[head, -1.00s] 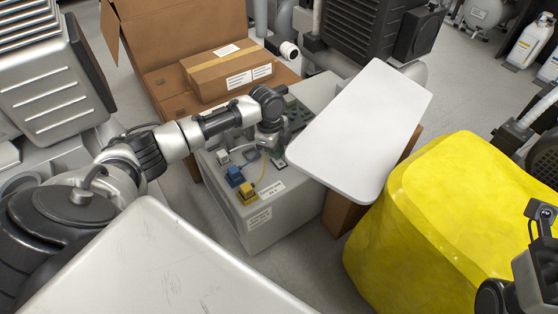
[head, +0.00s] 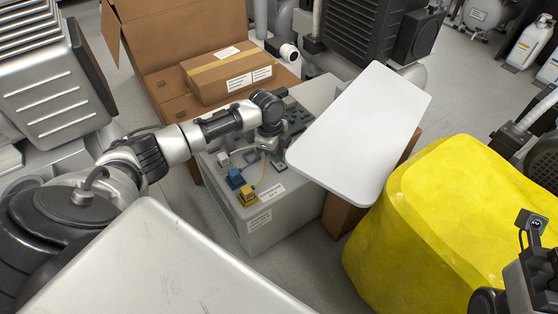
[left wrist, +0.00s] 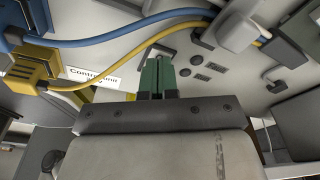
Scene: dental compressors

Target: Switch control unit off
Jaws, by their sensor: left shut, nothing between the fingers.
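The control unit (head: 262,229) is a pale grey box on the floor, with plugs and small controls on its top panel. In the left wrist view its label (left wrist: 95,76) reads "Control unit". My left gripper (head: 268,149) is over the top panel, fingers pointing down at it. In the left wrist view its green fingertips (left wrist: 157,76) are together and empty, close to the panel. Small dark controls (left wrist: 197,60) lie just right of the fingertips; I cannot tell their on or off positions. I cannot tell whether the fingertips touch the panel.
A blue plug (head: 234,178) and a yellow plug (head: 248,195) with cables sit near the label. A white board (head: 360,135) overhangs the unit's right side. A cardboard box (head: 225,75) stands behind. A yellow bulky object (head: 450,220) is at the right.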

